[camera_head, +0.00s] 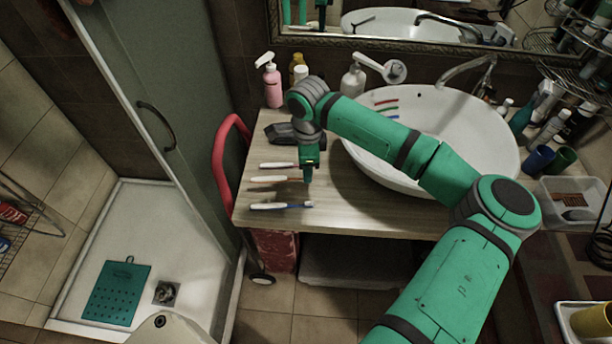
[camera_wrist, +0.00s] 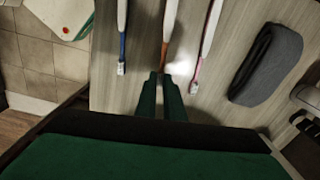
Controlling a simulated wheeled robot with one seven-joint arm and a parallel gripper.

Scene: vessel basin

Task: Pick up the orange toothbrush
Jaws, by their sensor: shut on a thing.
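The orange toothbrush (camera_head: 270,179) lies across the wooden counter, between a red toothbrush (camera_head: 276,165) and a blue toothbrush (camera_head: 278,206). My gripper (camera_head: 308,178) is at its right end, low over the counter. In the wrist view, the orange toothbrush (camera_wrist: 168,38) runs down to my fingertips (camera_wrist: 161,75), which are shut on its end. The blue toothbrush (camera_wrist: 122,40) and the red toothbrush (camera_wrist: 208,40) lie on either side, apart from the fingers. I cannot tell whether the orange toothbrush is lifted off the counter.
A dark grey folded item (camera_wrist: 267,63) lies on the counter (camera_head: 340,212) near the toothbrushes. A white basin (camera_head: 475,150) stands right of my gripper, under my arm. A pink bottle (camera_head: 272,87) stands at the back. The glass shower panel (camera_head: 180,90) is at left.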

